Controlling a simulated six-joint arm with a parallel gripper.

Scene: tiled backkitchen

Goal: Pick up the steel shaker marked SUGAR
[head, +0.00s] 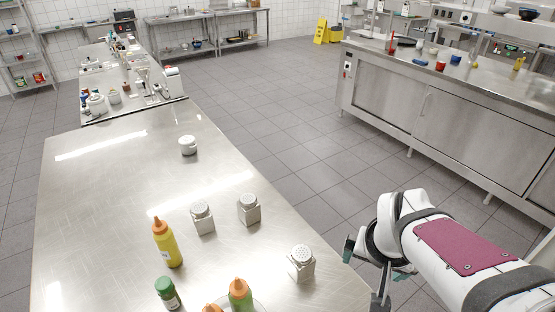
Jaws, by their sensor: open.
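Three steel shakers with perforated domed tops stand upright on the steel table (110,200) in the head view. One shaker (203,220) is left of the middle, a second shaker (249,211) is just right of it, and a third shaker (301,264) is nearer, by the table's right edge. No marking can be read on any of them, so I cannot tell which says SUGAR. My gripper (364,275) is open and empty at the table's right edge, to the right of the third shaker and apart from it.
A yellow bottle (168,246), a green-capped jar (168,293) and a green bottle (240,296) with an orange cap stand nearby. Another orange cap (213,308) is cut off at the bottom. A small pale pot (188,147) stands farther back. The table's left side is clear.

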